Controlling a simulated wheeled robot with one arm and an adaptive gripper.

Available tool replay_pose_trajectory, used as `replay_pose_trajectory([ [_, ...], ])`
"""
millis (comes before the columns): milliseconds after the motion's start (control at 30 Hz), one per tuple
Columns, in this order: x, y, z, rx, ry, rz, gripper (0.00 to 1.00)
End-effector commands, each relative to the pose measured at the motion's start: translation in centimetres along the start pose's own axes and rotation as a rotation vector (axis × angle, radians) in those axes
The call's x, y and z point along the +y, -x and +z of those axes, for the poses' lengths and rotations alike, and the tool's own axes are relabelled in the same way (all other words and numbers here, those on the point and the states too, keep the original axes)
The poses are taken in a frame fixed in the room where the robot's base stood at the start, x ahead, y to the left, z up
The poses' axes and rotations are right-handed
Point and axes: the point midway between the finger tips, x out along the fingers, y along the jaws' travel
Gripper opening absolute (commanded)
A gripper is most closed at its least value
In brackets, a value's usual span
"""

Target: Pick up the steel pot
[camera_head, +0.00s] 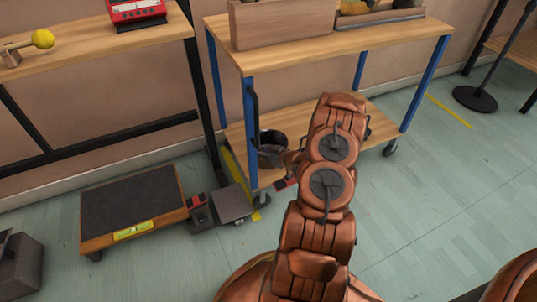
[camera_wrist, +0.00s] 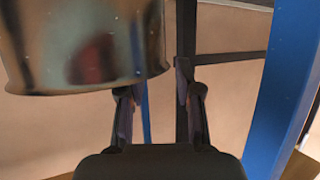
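The steel pot (camera_head: 271,146) stands on the lower shelf of the blue-legged cart in the head view, at the shelf's left end, partly hidden by my arm. In the wrist view the shiny pot (camera_wrist: 85,45) fills the upper left, cut off by the frame edge. My gripper (camera_wrist: 153,85) is open, its two fingers apart. The left finger overlaps the pot's lower edge in the picture, and the right finger lies just right of its side. I cannot tell whether either finger touches it. In the head view my arm mostly hides the gripper.
A blue cart leg (camera_wrist: 285,90) stands close on the right in the wrist view. The cart's upper shelf (camera_head: 300,55) overhangs the pot and carries a wooden box (camera_head: 280,22). A low dark-topped platform (camera_head: 133,205) lies left on the floor.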

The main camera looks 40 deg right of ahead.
Motion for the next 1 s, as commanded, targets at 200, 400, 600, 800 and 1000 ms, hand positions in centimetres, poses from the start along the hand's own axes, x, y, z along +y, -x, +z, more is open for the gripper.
replay_pose_trajectory([
  [200,-0.3,-2.9,0.2,-0.002,0.002,-0.004,0.34],
  [400,-0.5,-3.5,0.0,-0.002,0.001,-0.005,0.34],
  [600,-0.4,-3.5,0.0,-0.002,0.001,-0.005,0.3],
  [800,-0.4,-3.5,0.0,-0.001,0.001,-0.005,0.09],
  [1000,-0.4,-3.5,0.0,-0.001,0.001,-0.005,0.0],
])
